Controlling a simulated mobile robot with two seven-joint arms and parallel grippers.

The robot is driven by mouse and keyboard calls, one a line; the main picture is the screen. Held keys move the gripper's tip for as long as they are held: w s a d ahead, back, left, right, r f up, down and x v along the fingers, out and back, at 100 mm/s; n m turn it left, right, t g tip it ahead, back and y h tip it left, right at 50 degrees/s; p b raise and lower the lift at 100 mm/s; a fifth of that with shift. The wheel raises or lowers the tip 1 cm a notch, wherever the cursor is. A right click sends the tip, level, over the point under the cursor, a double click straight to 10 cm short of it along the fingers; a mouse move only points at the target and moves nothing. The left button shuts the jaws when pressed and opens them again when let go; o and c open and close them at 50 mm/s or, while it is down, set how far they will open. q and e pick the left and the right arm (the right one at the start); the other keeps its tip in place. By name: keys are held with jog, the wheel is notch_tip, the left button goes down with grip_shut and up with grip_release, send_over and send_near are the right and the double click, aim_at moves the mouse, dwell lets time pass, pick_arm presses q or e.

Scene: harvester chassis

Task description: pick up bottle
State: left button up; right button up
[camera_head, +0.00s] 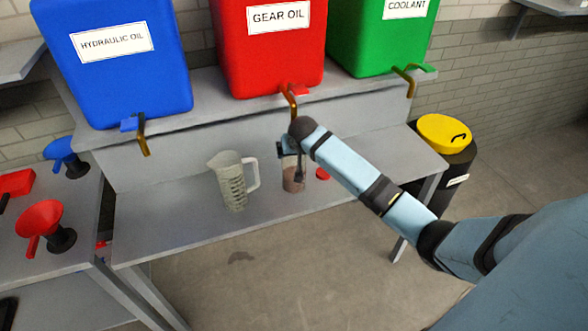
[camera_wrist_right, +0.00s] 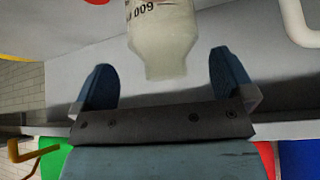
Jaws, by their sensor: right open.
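The bottle (camera_head: 293,181) stands on the grey bench directly below my right gripper (camera_head: 291,152), partly hidden by it. It looks brownish and translucent in the head view. In the right wrist view, which is upside down, the bottle (camera_wrist_right: 162,38) is pale, with dark markings and a narrower neck end. That end lies between the two spread blue fingers of my right gripper (camera_wrist_right: 160,78), with a gap visible on each side. My left gripper is not in view.
A clear measuring jug (camera_head: 232,182) stands just left of the bottle, its handle towards it. A red cap (camera_head: 322,174) lies to the right. Blue, red and green tanks with taps stand on the shelf behind. Funnels (camera_head: 40,218) are at left; a yellow-lidded bin (camera_head: 444,132) is at right.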

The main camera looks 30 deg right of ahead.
aim_at(294, 167)
jog(key=x, duration=0.5)
jog(key=shift+a+p, duration=0.15)
jog(key=shift+p, duration=0.15)
jog(key=shift+w+r, duration=0.1)
jog(key=c, duration=1.4)
